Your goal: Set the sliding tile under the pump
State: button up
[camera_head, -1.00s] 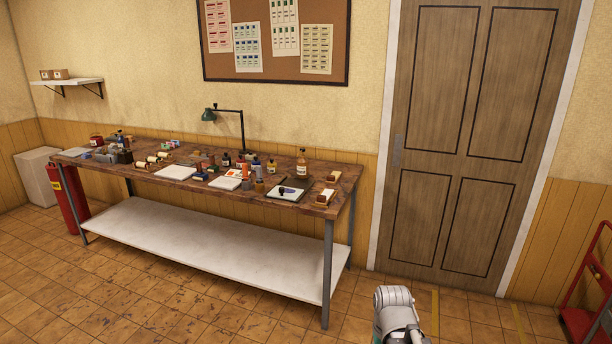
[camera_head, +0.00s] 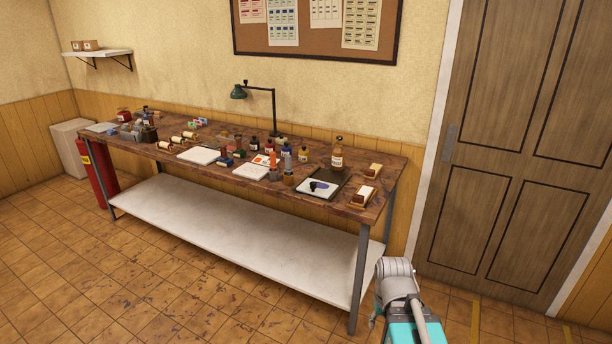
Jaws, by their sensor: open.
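I cannot make out a sliding tile or a pump in this view. The wooden workbench (camera_head: 250,215) stands along the wall, with many small items on its top that are too small to tell apart surely. Part of my own arm shows at the bottom right, in front of the bench's right end. My gripper is not in view.
A red fire extinguisher (camera_head: 101,172) and a pale box (camera_head: 70,150) stand left of the bench. A white lower shelf (camera_head: 225,235) spans the bench legs. A door (camera_head: 520,150) is on the right. The tiled floor in front is clear.

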aim_at(312, 186)
jog(key=u, duration=0.15)
jog(key=i, duration=1.45)
jog(key=u, duration=0.25)
